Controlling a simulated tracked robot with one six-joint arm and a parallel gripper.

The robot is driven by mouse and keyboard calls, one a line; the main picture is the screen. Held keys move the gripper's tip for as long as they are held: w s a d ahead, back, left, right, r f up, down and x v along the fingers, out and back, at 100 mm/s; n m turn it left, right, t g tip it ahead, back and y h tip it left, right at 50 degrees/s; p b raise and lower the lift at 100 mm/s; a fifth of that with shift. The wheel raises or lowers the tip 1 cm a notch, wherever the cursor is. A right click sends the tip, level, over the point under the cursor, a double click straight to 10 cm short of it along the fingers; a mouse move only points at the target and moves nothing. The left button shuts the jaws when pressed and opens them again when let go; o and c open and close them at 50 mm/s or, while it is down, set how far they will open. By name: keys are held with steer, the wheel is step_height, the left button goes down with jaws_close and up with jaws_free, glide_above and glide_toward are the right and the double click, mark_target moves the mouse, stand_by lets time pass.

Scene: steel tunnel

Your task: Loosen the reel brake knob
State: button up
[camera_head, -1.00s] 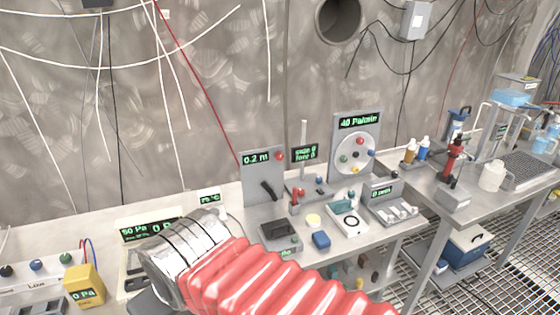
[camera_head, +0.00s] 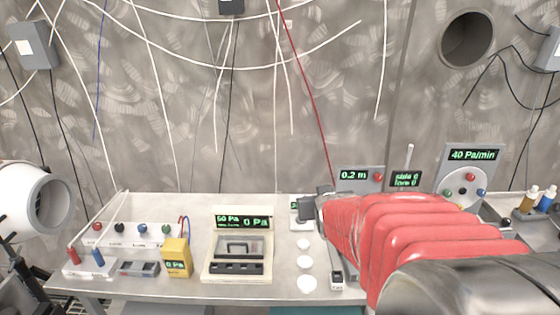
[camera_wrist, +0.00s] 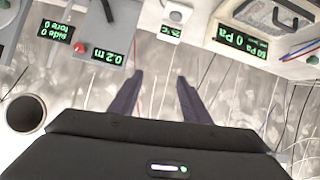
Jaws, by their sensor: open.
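A grey panel with a green "0.2 m" readout (camera_head: 354,175) and a small red knob (camera_head: 379,176) stands at the back of the bench. I cannot tell for sure which part is the reel brake knob. In the wrist view, upside down, the same panel (camera_wrist: 121,30) shows its red knob (camera_wrist: 80,47) and a dark lever (camera_wrist: 107,11). My gripper (camera_wrist: 160,76) is open and empty, its fingers apart and touching nothing visible. In the head view my red-sleeved arm hides the panel's lower part, and the gripper fingers are hard to make out.
A "40 Pa/min" dial panel (camera_head: 471,157) stands right of my arm. A yellow meter (camera_head: 176,258) and a beige gauge case (camera_head: 239,268) stand on the bench to the left, with white round pieces (camera_head: 305,262) beside them. Cables hang along the wall.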

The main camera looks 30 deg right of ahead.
steer(key=d+f+m+t+h, duration=0.1)
steer(key=d+f+t+h, duration=0.15)
steer(key=d, duration=1.15)
steer(key=m+t, duration=0.2)
steer(key=t, duration=0.1)
glide_toward(380, 180)
steer(key=a+v, duration=0.1)
steer(key=v, duration=0.5)
steer(key=shift+w+d+h, duration=0.25)
steer(key=shift+w+d, duration=0.05)
steer(key=shift+w, duration=0.05)
steer(key=shift+w, duration=0.1)
steer(key=x, duration=1.3)
steer(key=shift+w+d+f, duration=0.1)
steer(key=shift+w+d, duration=0.1)
steer(key=shift+w, duration=0.1)
steer(key=shift+c, duration=0.6)
steer(key=c, duration=0.9)
